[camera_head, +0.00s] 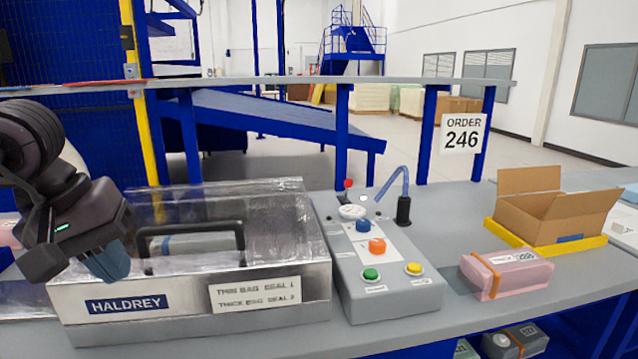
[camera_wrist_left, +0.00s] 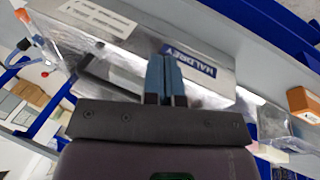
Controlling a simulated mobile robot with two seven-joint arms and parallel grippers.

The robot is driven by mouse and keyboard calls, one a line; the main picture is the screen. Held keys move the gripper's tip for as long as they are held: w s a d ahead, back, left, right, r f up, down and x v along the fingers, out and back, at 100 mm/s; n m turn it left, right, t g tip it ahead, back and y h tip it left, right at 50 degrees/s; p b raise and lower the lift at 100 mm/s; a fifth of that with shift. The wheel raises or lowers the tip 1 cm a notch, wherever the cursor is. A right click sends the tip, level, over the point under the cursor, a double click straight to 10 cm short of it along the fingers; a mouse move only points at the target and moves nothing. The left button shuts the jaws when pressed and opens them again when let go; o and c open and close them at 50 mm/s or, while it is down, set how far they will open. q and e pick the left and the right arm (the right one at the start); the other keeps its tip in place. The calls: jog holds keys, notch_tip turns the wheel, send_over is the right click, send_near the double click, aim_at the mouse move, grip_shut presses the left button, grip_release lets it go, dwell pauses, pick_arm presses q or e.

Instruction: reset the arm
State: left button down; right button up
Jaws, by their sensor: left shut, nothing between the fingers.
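My left gripper (camera_head: 108,263) hangs in front of the left part of the metal sealing machine marked HALDREY (camera_head: 190,304) in the head view. Its blue fingers (camera_wrist_left: 166,80) are shut together and empty in the left wrist view, with the HALDREY label (camera_wrist_left: 188,60) just behind them. The machine has a black handle (camera_head: 190,232) and a clear lid, and a grey-blue item shows inside it. My right gripper is in neither view.
A control box (camera_head: 375,262) with several coloured buttons stands right of the machine. A pink package with an orange band (camera_head: 506,273) lies further right. An open cardboard box (camera_head: 556,207) sits on a yellow-edged base behind it. An ORDER 246 sign (camera_head: 462,133) hangs behind the table.

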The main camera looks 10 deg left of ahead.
pick_arm(q)
jog(key=s+d+f+n+g+h+p, duration=0.1)
jog(key=d+f+n+h, duration=0.2)
jog(key=d+n+h, duration=0.4)
jog(key=s+d+f+n+h+p, duration=0.1)
jog(key=d+f+n+h, duration=0.3)
jog(key=n+h, duration=0.4)
jog(key=a+f+n+t+y+p, duration=0.1)
jog(key=a+f+n+t+y, duration=0.3)
jog(key=n, duration=0.8)
jog(key=a+f+n+t+y, duration=0.1)
jog(key=f+n+t+y, duration=0.2)
jog(key=f+n+t, duration=0.6)
jog(key=a+f+n+t+y+p, duration=0.1)
jog(key=a+f+n+t+y, duration=0.15)
jog(key=n, duration=1.15)
jog(key=s+a+f+n+g+y, duration=0.1)
jog(key=s+f+n+g+y, duration=0.2)
jog(key=s+f+n, duration=0.4)
jog(key=s+a+f+n+g+y+p, duration=0.1)
jog(key=s+f+n+g+y, duration=0.2)
jog(key=s+f+n+y, duration=0.2)
jog(key=s+f+n, duration=0.3)
jog(key=f+n, duration=0.1)
jog(key=f, duration=0.2)
jog(key=shift+a, duration=0.4)
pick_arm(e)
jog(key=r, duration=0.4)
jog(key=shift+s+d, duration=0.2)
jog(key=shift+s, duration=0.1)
